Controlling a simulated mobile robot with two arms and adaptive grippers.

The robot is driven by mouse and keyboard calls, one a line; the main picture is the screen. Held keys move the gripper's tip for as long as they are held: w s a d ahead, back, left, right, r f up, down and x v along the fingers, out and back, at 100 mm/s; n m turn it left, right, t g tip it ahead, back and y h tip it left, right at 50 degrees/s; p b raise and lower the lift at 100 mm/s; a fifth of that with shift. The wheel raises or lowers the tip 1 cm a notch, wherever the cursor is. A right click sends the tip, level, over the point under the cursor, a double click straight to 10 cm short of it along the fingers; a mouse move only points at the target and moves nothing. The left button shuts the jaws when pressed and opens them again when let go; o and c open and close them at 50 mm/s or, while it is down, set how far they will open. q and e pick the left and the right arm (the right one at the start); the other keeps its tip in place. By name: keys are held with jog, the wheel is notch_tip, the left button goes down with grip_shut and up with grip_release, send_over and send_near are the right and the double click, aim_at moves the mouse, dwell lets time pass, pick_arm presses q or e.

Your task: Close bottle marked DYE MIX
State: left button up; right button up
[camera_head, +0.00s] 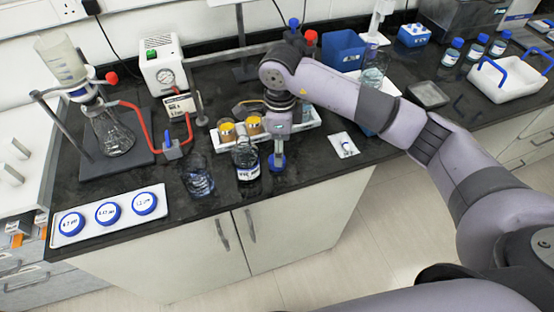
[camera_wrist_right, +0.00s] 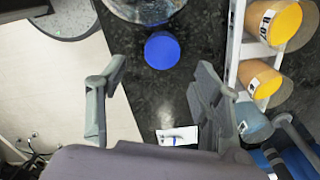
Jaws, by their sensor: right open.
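A clear bottle (camera_head: 246,160) with a white label stands upright near the counter's front edge. Its label is too small to read surely; no cap shows on it. A blue cap (camera_head: 278,162) lies on the dark counter just right of the bottle; it also shows in the right wrist view (camera_wrist_right: 162,50). My right gripper (camera_head: 278,146) points down above the cap. In the right wrist view its fingers (camera_wrist_right: 158,78) are apart and empty, with the cap beyond them. Part of a round clear vessel (camera_wrist_right: 143,8) shows at that view's top edge. My left gripper is not in view.
A glass beaker (camera_head: 198,180) stands left of the bottle. A white rack (camera_head: 300,124) with yellow-topped jars (camera_head: 254,125) is behind. A white packet (camera_head: 343,145) lies to the right. A filter flask (camera_head: 112,135) and a tray of blue discs (camera_head: 70,238) are at left.

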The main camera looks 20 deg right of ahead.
aim_at(271, 158)
jog(key=shift+f+p, duration=0.4)
jog(key=shift+p, duration=0.05)
notch_tip(271, 158, down, 4)
jog(key=shift+r+p, duration=0.2)
jog(key=shift+p, duration=0.65)
jog(key=shift+f, duration=0.4)
jog(key=shift+w, duration=0.1)
jog(key=shift+c, duration=0.6)
jog(key=c, duration=0.8)
jog(key=shift+o, duration=0.2)
jog(key=shift+r, duration=0.1)
